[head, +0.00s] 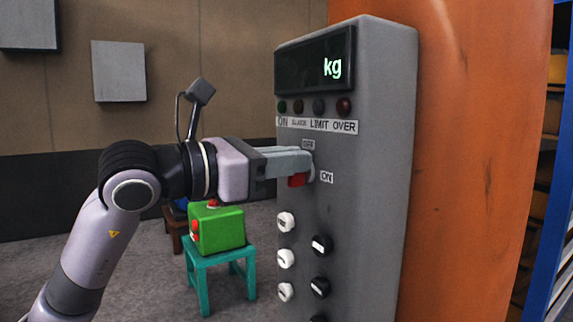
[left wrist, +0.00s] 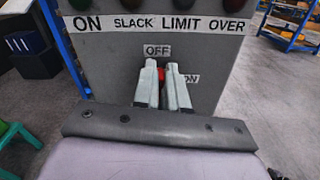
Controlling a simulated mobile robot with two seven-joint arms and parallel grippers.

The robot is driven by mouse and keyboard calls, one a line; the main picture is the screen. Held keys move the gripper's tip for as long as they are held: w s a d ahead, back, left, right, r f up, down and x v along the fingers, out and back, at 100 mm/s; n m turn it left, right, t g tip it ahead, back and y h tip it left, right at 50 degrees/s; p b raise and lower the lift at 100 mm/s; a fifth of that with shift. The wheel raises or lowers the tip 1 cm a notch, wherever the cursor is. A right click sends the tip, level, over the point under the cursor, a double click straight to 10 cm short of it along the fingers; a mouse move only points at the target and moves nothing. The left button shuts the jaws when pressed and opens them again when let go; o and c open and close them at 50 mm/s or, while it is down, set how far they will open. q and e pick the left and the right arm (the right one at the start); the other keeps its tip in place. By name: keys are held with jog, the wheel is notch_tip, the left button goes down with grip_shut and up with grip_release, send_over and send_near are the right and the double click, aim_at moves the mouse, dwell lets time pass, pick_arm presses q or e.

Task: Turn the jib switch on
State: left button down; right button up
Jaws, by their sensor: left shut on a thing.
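The jib switch is a red handle (head: 297,181) on the front of a grey control box (head: 375,150). An OFF label (head: 308,145) sits above it and an ON label (head: 326,177) to its right. My left gripper (head: 301,163) reaches in from the left and is shut on the red handle. In the left wrist view, a bit of the red handle (left wrist: 161,75) shows between the fingertips, just below the OFF label (left wrist: 157,51). The fingers hide most of the handle, so its exact angle is hard to tell. My right gripper is not in view.
The box has a display (head: 315,60) reading "kg", a row of dim lamps, and several black and white knobs below the switch. An orange column (head: 470,150) stands behind it. A green box (head: 218,228) sits on a teal stool (head: 205,262) at the lower left.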

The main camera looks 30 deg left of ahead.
pick_arm(q)
jog(key=m+b, duration=0.1)
jog(key=m, duration=0.1)
jog(key=m+b, duration=0.1)
jog(key=m, duration=0.2)
jog(key=d+f+m+b, duration=0.1)
jog(key=m, duration=0.2)
jog(key=shift+s+b, duration=0.35)
jog(key=m, duration=0.1)
jog(key=m+b, duration=0.1)
jog(key=m, duration=0.2)
jog(key=shift+d+f+m+b, duration=0.2)
jog(key=shift+f+m+b, duration=0.1)
jog(key=shift+s+f+m+b, duration=0.15)
jog(key=shift+m+b, duration=0.3)
jog(key=shift+m, duration=1.15)
jog(key=shift+f, duration=0.1)
jog(key=c, duration=1.2)
grip_release()
